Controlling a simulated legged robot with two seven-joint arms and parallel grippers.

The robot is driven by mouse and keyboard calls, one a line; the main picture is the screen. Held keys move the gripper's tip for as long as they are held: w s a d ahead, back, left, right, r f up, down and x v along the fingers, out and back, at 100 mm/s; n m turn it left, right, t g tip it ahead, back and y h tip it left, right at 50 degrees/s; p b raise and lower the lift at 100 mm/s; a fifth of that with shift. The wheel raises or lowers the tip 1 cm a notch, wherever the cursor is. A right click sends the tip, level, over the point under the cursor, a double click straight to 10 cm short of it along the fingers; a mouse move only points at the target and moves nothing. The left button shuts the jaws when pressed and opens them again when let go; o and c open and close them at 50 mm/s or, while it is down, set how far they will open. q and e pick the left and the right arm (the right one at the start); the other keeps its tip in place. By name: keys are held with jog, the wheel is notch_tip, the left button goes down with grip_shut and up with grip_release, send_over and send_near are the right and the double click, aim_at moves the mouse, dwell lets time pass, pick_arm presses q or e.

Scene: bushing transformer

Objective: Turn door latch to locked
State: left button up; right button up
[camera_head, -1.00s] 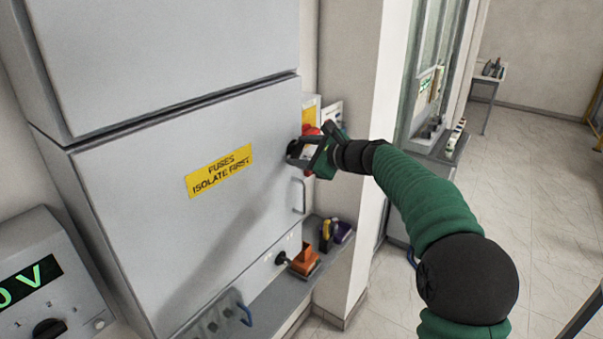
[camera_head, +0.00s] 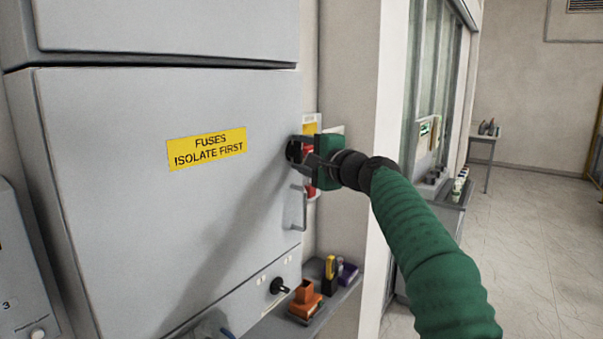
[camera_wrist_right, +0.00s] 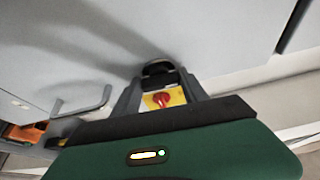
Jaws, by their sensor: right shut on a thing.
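The grey cabinet door (camera_head: 120,225) is closed and carries a yellow "FUSES ISOLATE FIRST" label (camera_head: 207,149). The dark round latch (camera_head: 294,150) sits near the door's right edge, above the door handle (camera_head: 300,208). My right gripper (camera_head: 303,152) is at the latch, its fingers shut on it. In the right wrist view the black latch (camera_wrist_right: 158,69) shows between my fingertips. The fingers hide part of it, and I cannot tell which way it is turned. My left gripper is not in view.
A red rotary switch on a yellow plate (camera_wrist_right: 162,99) is on the wall beside the door. A shelf below holds an orange block (camera_head: 304,298), a yellow-and-black tool (camera_head: 330,272) and a purple item (camera_head: 347,273). Open floor lies right.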

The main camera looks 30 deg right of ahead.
jog(key=shift+f+n+b, duration=0.3)
jog(key=shift+n+b, duration=0.2)
jog(key=shift+b, duration=0.1)
jog(key=o, duration=1.4)
jog(key=shift+w, duration=0.2)
jog(key=shift+r, duration=0.1)
jog(key=shift+s, duration=0.15)
